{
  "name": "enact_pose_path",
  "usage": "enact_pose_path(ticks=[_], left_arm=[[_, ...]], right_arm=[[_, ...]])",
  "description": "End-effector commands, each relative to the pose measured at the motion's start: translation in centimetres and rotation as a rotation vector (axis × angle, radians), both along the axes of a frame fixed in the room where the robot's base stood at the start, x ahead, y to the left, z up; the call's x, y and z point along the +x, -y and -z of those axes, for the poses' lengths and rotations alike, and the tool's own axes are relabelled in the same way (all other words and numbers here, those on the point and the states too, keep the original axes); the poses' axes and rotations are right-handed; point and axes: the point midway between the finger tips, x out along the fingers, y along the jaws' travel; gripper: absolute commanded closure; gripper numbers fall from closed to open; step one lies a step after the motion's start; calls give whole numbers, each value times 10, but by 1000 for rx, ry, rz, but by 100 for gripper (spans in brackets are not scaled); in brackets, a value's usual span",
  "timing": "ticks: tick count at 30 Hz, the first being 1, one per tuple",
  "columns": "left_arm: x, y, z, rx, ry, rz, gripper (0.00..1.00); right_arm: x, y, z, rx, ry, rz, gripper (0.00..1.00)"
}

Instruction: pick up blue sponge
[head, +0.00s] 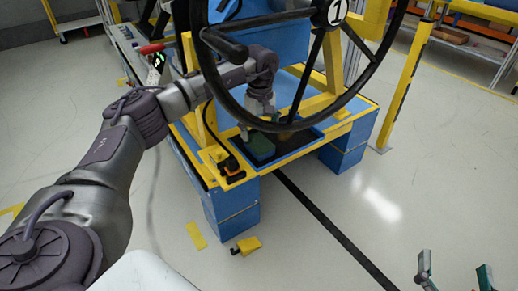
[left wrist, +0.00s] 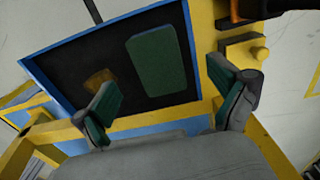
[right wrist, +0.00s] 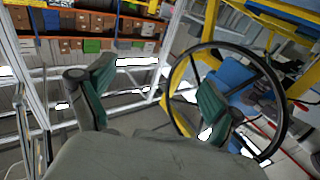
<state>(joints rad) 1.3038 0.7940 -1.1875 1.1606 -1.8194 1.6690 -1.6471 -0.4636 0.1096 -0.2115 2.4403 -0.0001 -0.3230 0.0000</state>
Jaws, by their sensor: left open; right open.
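The sponge (head: 260,147) shows as a teal block with a green top, lying in the dark recessed tray of the yellow and blue module. My left gripper (head: 263,126) reaches in behind the steering wheel and hangs above the tray. Its fingers are open, with nothing between them, in the left wrist view (left wrist: 161,85). My right gripper (head: 455,272) is open and empty at the lower right, far from the module.
The black steering wheel (head: 223,98) stands in front of my left gripper. A small brownish-yellow item (left wrist: 100,80) lies in the tray beside the sponge. A yellow post (head: 405,85) stands right of the module. Open floor (head: 350,230) lies before it.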

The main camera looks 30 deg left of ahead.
Motion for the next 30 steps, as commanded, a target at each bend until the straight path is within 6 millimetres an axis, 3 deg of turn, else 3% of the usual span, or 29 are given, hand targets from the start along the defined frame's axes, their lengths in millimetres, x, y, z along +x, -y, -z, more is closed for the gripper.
enact_pose_path(ticks=[7,18,29,30], left_arm=[[1,1,14,-1,0,0,3],[3,3,52,-1,-1,-1,3],[3,3,56,-1,1,-1,3],[3,3,56,-1,1,-1,10]], right_arm=[[-1,-2,-16,28,103,-6,9],[-22,-6,-74,127,464,-27,9],[-27,-5,-83,141,513,-29,9],[-27,-5,-83,141,512,-29,9]])
